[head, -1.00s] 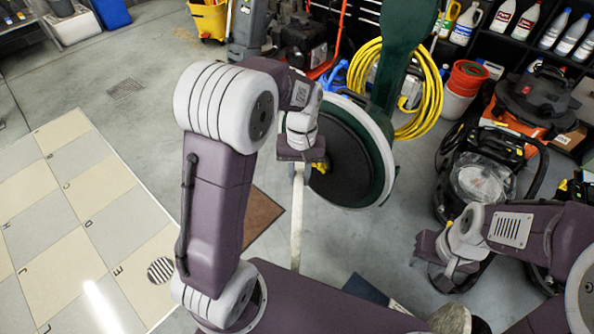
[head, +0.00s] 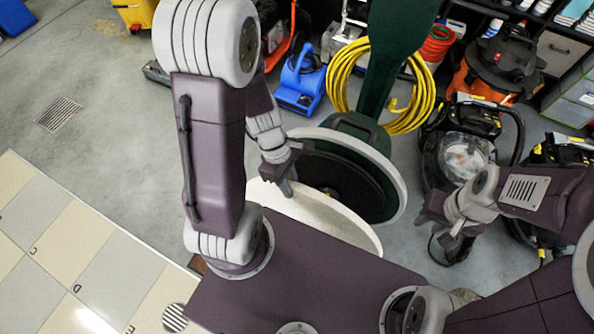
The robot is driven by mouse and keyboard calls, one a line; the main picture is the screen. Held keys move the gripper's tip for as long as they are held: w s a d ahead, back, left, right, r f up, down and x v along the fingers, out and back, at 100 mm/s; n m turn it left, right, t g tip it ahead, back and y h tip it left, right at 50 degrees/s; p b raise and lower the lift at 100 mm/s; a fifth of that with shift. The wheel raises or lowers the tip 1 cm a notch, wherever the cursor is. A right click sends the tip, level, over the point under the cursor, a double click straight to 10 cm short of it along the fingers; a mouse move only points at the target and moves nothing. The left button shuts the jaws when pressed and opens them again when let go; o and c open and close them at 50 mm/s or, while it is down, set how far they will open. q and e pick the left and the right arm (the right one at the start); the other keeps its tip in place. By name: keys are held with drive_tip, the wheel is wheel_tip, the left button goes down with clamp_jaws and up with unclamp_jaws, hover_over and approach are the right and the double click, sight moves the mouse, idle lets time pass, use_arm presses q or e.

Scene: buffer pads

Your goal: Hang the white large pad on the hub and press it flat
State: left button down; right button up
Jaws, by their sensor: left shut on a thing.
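The white large pad (head: 325,218) is a broad pale disc, partly hidden behind my arm and my body's top. My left gripper (head: 286,186) is shut on its upper left edge. The green floor machine stands tilted back, with its round dark underside (head: 352,182) ringed by a pale rim. The hub is on that underside; its details are too small to make out. The pad is in front of and below the underside and overlaps its lower left part in the picture; I cannot tell whether they touch. My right gripper (head: 430,212) is right of the machine, with no pad; its jaw opening is unclear.
A yellow hose coil (head: 427,95) hangs behind the machine. A blue blower (head: 300,82) stands at the back. Black and orange vacuums (head: 500,68) and shelves crowd the right. A tiled mat (head: 70,245) lies at left, with bare floor beyond it.

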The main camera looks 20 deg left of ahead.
use_arm(q)
drive_tip(key=shift+s+d+r, duration=0.1)
drive_tip(key=shift+s+r, duration=0.05)
drive_tip(key=shift+r, duration=0.45)
drive_tip(key=shift+s+d, duration=0.15)
drive_tip(key=shift+d, duration=0.1)
drive_tip(key=shift+w+a+f, duration=0.1)
drive_tip(key=shift+w+a, duration=0.2)
drive_tip(key=shift+w, duration=0.05)
drive_tip(key=w+p, duration=0.1)
drive_tip(key=w, duration=0.7)
drive_tip(key=shift+d+f+p, duration=0.2)
drive_tip(key=shift+f+p, duration=0.1)
use_arm(e)
drive_tip(key=shift+s+d+r, duration=0.15)
drive_tip(key=shift+d+r, duration=0.05)
drive_tip(key=shift+r, duration=0.4)
drive_tip(key=shift+s+d+r, duration=0.1)
drive_tip(key=shift+d+r, duration=0.1)
drive_tip(key=shift+r, duration=0.35)
drive_tip(key=shift+r, duration=0.1)
